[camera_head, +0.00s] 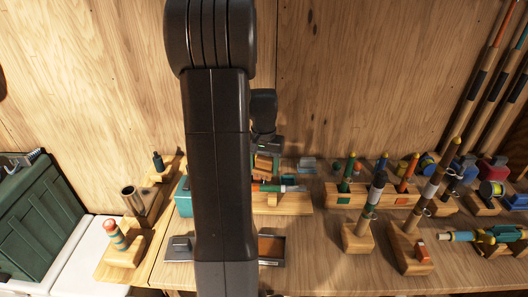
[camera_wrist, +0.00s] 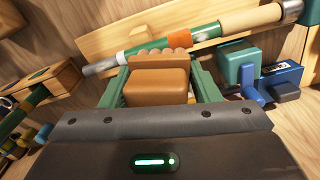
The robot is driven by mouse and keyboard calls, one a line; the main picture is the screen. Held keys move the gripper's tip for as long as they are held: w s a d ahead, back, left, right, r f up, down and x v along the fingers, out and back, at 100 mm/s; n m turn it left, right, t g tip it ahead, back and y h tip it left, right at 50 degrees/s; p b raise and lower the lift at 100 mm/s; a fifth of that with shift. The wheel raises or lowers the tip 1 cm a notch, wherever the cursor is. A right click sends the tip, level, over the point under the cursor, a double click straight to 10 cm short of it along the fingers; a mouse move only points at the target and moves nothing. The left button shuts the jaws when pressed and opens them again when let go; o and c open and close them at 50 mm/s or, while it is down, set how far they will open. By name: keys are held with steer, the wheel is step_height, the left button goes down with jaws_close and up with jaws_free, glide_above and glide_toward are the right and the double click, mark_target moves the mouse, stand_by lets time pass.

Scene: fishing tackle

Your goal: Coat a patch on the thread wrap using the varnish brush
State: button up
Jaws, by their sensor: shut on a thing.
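My gripper (camera_wrist: 158,72) has green fingers and is shut on a brown block with a lumpy far edge, which I take to be the varnish brush (camera_wrist: 157,84). In the head view my gripper (camera_head: 266,148) and the brush (camera_head: 264,165) show just right of my arm. A rod piece with an orange band, a green stretch that looks like the thread wrap (camera_wrist: 165,45), and a pale section lies on a wooden stand (camera_head: 295,205). The brush's far edge appears close to the green stretch; I cannot tell whether they touch. My arm hides part of the stand.
A teal and blue object (camera_wrist: 240,68) sits near the rod's right side in the wrist view. Wooden racks with upright pieces (camera_head: 345,175) crowd the bench to the right. A dark green box (camera_head: 38,220) stands at the left.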

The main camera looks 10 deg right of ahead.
mark_target(263, 157)
steer(key=shift+a+r+p, duration=0.15)
steer(key=shift+r+p, duration=0.7)
steer(key=shift+r, duration=0.7)
